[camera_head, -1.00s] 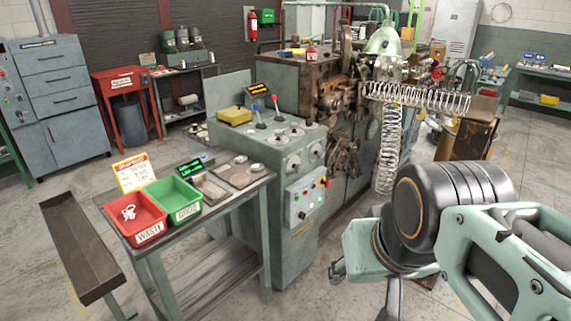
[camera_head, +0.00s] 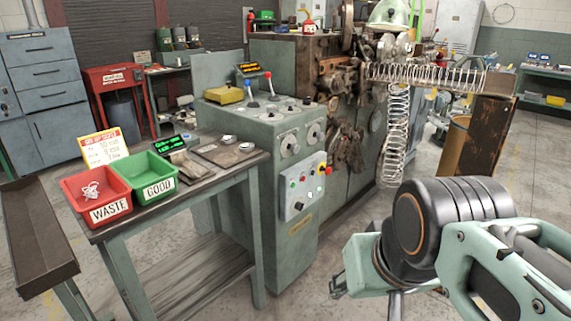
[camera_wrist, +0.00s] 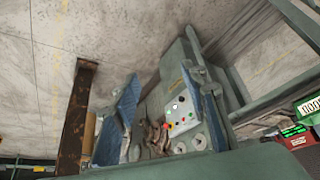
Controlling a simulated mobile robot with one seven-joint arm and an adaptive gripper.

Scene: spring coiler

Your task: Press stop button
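A grey-white control panel (camera_head: 304,187) is on the front of the green machine cabinet (camera_head: 275,235). A red button (camera_head: 327,169) with yellow by it sticks out at the panel's upper right; I take it for the stop button. Other small buttons and a dark knob are on the panel. In the wrist view the panel (camera_wrist: 181,112) shows upside down between my fingers, with a red button (camera_wrist: 168,125) at its lower left. My gripper (camera_wrist: 163,95) has its two bluish fingers spread, with nothing held. In the head view my arm is at lower right, apart from the panel.
A table with a red WASTE bin (camera_head: 95,196) and a green GOOD bin (camera_head: 150,179) stands left of the cabinet. A long dark trough (camera_head: 38,245) is at far left. Coiled springs (camera_head: 395,135) hang right of the machine. Floor is clear between the cabinet and my arm.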

